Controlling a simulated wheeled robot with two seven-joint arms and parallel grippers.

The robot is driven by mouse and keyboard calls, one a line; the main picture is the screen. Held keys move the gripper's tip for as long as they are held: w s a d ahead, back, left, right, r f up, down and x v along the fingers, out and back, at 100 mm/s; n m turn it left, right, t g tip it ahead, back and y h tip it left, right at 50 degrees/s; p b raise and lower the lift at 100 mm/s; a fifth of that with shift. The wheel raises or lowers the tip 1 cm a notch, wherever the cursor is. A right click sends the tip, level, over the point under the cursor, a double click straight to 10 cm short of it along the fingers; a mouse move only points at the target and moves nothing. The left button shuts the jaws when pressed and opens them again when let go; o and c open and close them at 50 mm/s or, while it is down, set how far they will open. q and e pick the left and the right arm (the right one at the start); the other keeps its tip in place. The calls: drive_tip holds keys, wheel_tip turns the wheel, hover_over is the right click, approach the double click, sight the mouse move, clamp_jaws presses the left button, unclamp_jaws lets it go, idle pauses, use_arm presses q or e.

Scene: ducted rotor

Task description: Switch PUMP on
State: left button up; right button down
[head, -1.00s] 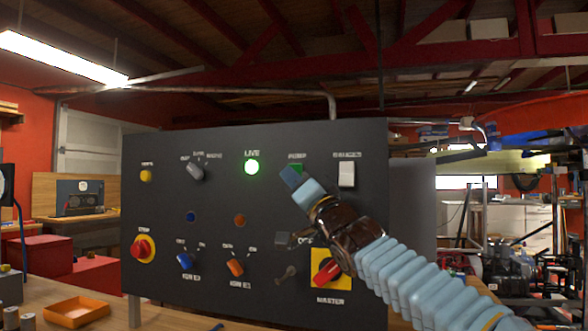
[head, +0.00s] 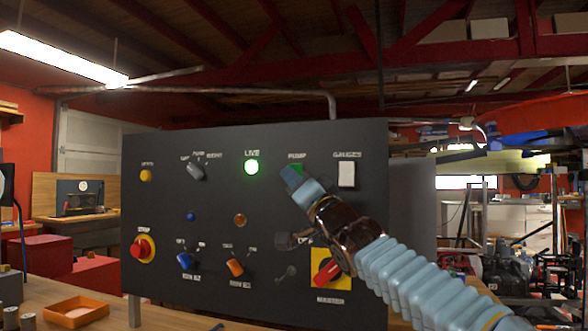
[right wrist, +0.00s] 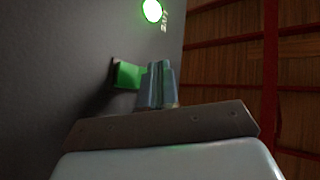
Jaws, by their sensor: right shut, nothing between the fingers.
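The control panel (head: 215,270) is dark grey and upright. The PUMP switch, a green rocker (head: 298,168), sits under the PUMP label in its upper right part, mostly covered by my gripper. The right wrist view shows the green rocker (right wrist: 127,76) standing out from the panel face. My right gripper (head: 291,176) is shut and empty, its tips right at the rocker. In the right wrist view the closed fingers (right wrist: 157,85) overlap the rocker's edge; whether they touch it I cannot tell. My left gripper is not in view.
The LIVE lamp (head: 251,167) glows green left of PUMP. A white GAUGES rocker (head: 347,174) is to the right. The red MASTER knob (head: 327,272) on a yellow plate is below, close to my arm. An orange tray (head: 77,312) lies on the bench.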

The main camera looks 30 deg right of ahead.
drive_tip(key=shift+w+d, duration=0.1)
idle(0.4)
drive_tip(key=shift+w+d+r, duration=0.15)
drive_tip(key=shift+d+r, duration=0.05)
drive_tip(key=shift+w+d+r, duration=0.2)
drive_tip(key=shift+w+d, duration=0.1)
idle(0.8)
drive_tip(key=shift+s+f, duration=0.1)
drive_tip(key=shift+s+a+f+b, duration=0.3)
drive_tip(key=shift+s+a+b, duration=0.15)
drive_tip(key=shift+a+b, duration=0.3)
drive_tip(key=shift+d, duration=0.15)
drive_tip(key=s+a+f+b, duration=0.1)
drive_tip(key=b, duration=0.2)
drive_tip(key=s+a+f+b, duration=0.1)
drive_tip(key=s+a+b, duration=0.1)
drive_tip(key=b, duration=0.1)
drive_tip(key=shift+a, duration=0.25)
